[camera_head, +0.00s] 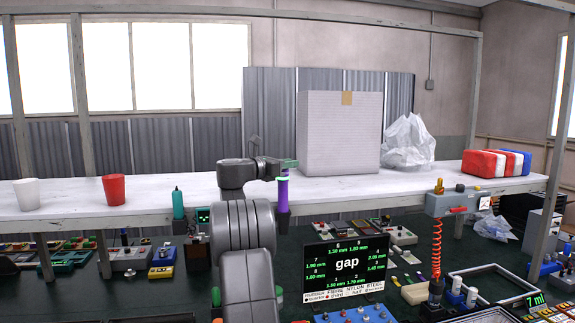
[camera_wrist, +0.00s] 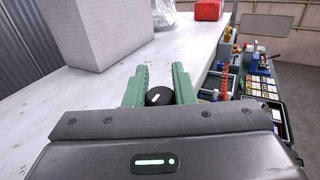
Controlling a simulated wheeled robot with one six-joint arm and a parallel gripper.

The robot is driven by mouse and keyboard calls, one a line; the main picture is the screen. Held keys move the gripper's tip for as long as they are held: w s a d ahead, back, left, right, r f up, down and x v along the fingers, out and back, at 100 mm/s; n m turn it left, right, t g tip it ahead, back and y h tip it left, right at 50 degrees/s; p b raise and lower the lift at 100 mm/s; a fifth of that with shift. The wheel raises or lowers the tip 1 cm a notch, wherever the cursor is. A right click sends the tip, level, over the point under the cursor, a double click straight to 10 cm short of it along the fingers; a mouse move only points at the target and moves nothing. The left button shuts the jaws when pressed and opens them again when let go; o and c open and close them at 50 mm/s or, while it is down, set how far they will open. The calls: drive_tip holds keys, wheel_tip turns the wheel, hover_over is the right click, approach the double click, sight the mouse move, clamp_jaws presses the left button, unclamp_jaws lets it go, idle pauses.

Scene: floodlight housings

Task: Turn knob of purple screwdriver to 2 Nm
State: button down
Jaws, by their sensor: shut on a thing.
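The purple screwdriver (camera_head: 283,195) stands upright in a dark holder near the front edge of the white table. My gripper (camera_head: 289,163) is at the top of it. In the wrist view my gripper (camera_wrist: 160,82) has its green fingers on either side of a round black knob (camera_wrist: 158,97) with a small white mark on top. The gripper is shut on this knob. The knob's torque scale cannot be read, and the fingers hide its sides.
A teal screwdriver (camera_head: 178,204) stands to the left, near a red cup (camera_head: 114,189) and a white cup (camera_head: 27,194). A big grey box (camera_head: 338,133) and a plastic bag (camera_head: 408,142) stand behind.

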drive_tip(key=n+t+y+b, duration=0.1)
drive_tip(key=n+y, duration=0.3)
drive_tip(key=y, duration=0.2)
drive_tip(key=a+n+t+y+b, duration=0.1)
drive_tip(key=n+t+y+b, duration=0.1)
drive_tip(key=n+y, duration=0.3)
drive_tip(key=a+n+t+y+b, duration=0.1)
drive_tip(key=n+t+y, duration=0.1)
drive_tip(key=n+y, duration=0.3)
drive_tip(key=shift+w+r+y, duration=0.1)
drive_tip(key=shift+w+y, duration=0.1)
drive_tip(key=shift+y, duration=0.9)
drive_tip(key=shift+w+r+y, duration=0.1)
drive_tip(key=shift+w+y, duration=0.05)
drive_tip(key=shift+y, duration=0.95)
drive_tip(key=shift+s+a+f+n+g+y+p, duration=0.1)
drive_tip(key=shift+s+a+n+g+y+p, duration=0.1)
drive_tip(key=shift+n+g+y+p, duration=1.1)
drive_tip(key=shift+s+a+r+n+g+y+p, duration=0.15)
drive_tip(key=shift+n+g+y+p, duration=0.55)
drive_tip(key=shift+n+g+y, duration=1.2)
drive_tip(key=shift+s+a+f+n+g+y+p, duration=0.1)
drive_tip(key=shift+a+f+n+g+y+p, duration=0.1)
drive_tip(key=shift+n+g+y+p, duration=1.3)
drive_tip(key=shift+s+y+b, duration=0.1)
drive_tip(key=shift+y+b, duration=0.3)
drive_tip(key=shift+b, duration=0.1)
